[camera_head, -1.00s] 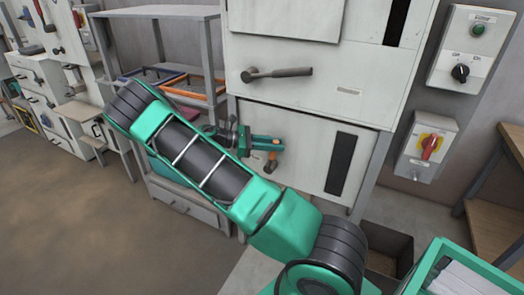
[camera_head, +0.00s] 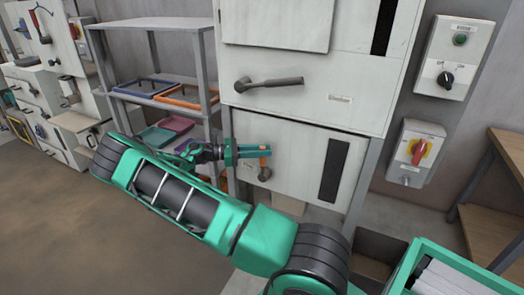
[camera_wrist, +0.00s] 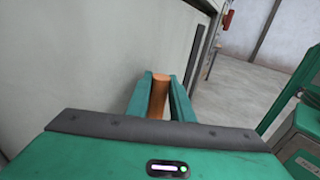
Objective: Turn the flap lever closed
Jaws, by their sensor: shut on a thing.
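The flap lever, with an orange grip (camera_head: 264,162) and a dark hub, is on the lower pale panel of the bagger, left of a dark vertical slot. Its grip stands about upright above the hub. My gripper (camera_head: 262,152) reaches in from the left and is shut on the orange grip. In the wrist view the orange grip (camera_wrist: 158,97) lies between my two green fingers (camera_wrist: 159,100). The fingers hide part of the lever.
A larger dark handle (camera_head: 268,82) sits on the panel above. A control box (camera_head: 455,58) and a red-yellow switch (camera_head: 419,152) are at the right. A shelf with trays (camera_head: 176,92) stands left. A green crate (camera_head: 455,270) is at front right.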

